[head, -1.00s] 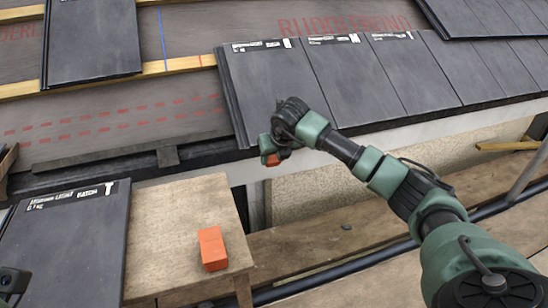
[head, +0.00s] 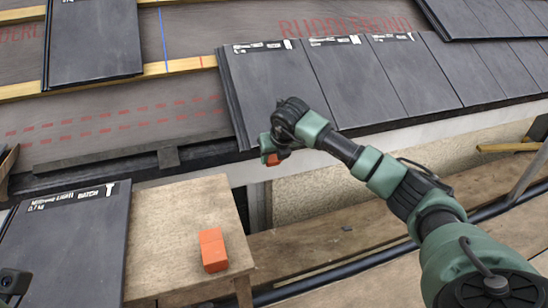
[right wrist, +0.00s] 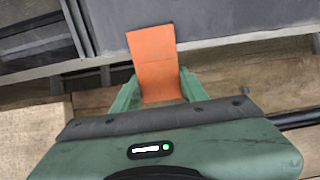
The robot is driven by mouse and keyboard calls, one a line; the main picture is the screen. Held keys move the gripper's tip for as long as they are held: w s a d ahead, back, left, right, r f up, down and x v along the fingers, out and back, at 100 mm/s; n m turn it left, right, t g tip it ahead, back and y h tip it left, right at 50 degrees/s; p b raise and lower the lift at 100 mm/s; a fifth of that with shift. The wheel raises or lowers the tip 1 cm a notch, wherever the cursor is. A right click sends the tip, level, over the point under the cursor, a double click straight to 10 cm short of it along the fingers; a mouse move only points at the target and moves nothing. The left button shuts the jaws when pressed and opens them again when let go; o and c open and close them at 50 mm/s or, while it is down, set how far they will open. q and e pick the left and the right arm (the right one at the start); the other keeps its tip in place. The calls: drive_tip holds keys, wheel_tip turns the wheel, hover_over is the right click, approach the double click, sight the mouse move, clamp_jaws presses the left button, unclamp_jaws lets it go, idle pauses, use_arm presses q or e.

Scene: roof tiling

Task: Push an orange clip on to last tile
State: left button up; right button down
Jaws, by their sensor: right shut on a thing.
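My right gripper (right wrist: 155,85) is shut on an orange clip (right wrist: 154,62), whose far end sticks out past the fingers towards the dark tile edge. In the head view my right gripper (head: 270,150) is at the lower edge of the last tile (head: 272,90), the leftmost of the laid row. Only a little of the held clip (head: 273,159) shows there, below the gripper. I cannot tell whether the clip touches the tile. My left gripper's fingers are not in view; only a dark part of my left arm shows at the lower left edge.
Another tile (head: 92,40) lies on the battens at upper left. Bare underlay (head: 110,120) lies left of the row. Scaffold planks run below the eave.

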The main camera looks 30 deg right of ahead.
drive_tip(key=shift+w+d+r, duration=0.1)
drive_tip(key=shift+w+r, duration=0.25)
drive_tip(key=shift+w, duration=0.05)
idle(0.4)
drive_tip(key=c, duration=0.8)
unclamp_jaws()
drive_tip(key=shift+o, duration=0.5)
drive_tip(key=shift+f, duration=0.1)
drive_tip(key=shift+s, duration=0.1)
